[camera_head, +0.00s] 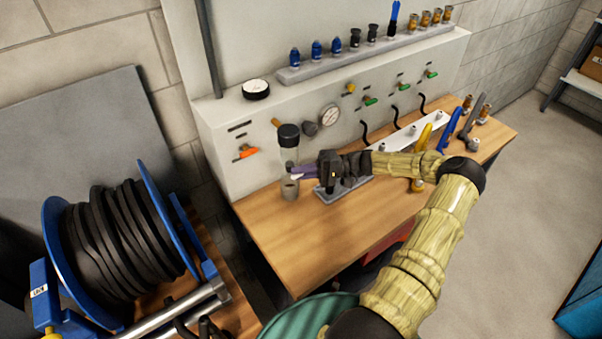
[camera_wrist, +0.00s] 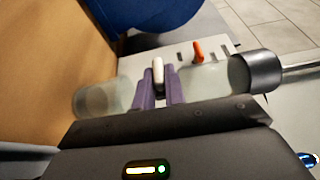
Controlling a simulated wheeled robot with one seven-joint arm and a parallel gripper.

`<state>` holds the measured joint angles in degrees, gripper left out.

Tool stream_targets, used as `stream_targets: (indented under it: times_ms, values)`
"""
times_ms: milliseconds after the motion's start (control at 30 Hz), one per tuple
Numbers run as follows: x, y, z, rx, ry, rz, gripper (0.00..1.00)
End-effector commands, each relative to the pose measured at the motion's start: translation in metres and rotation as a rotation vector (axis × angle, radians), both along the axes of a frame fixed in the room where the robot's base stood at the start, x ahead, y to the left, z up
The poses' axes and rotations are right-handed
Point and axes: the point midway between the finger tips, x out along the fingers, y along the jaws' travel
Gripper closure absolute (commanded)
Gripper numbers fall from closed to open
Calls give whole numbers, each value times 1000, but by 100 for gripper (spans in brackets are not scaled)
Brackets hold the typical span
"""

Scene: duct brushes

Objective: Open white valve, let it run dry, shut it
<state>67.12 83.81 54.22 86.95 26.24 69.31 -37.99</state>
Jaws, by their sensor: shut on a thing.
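The white valve (camera_wrist: 157,70) shows as a small white handle in the wrist view, between the two purple fingertips of my gripper (camera_wrist: 160,92). My gripper is shut on it. A clear bowl (camera_wrist: 213,80) with a dark cap is on one side of the fingers and a pale clear cup (camera_wrist: 100,98) on the other. In the head view the bowl (camera_head: 289,155) hangs at the panel front with the cup (camera_head: 289,189) on the bench below it. My gripper (camera_head: 298,172) reaches between them from the right; the valve is hidden there. Liquid in either is hard to tell.
An orange lever (camera_head: 246,152) is on the panel (camera_head: 226,128) to the left. A gauge (camera_head: 330,115) is to the right. A grey stand (camera_head: 345,186) and white rack (camera_head: 412,136) are on the bench (camera_head: 280,245); its front left is clear. A hose reel (camera_head: 130,240) stands left.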

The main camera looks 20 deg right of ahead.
Motion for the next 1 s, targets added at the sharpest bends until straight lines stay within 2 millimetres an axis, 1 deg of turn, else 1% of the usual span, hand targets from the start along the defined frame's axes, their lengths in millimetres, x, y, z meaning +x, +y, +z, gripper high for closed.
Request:
stream_targets:
  times_ms: [67, 100, 167, 200, 733, 867, 1000]
  values:
    - [0, -1, -1, 0, 2, -3, 100]
    - [0, -1, -1, 0, 2, -3, 86]
    - [0, -1, -1, 0, 2, -3, 74]
    - [0, -1, 0, 1, 2, -2, 66]
    - [1, 0, 6, -11, -8, -2, 66]
    - [2, 0, 10, -61, -17, -2, 66]
    - [2, 1, 14, -155, -36, -1, 66]
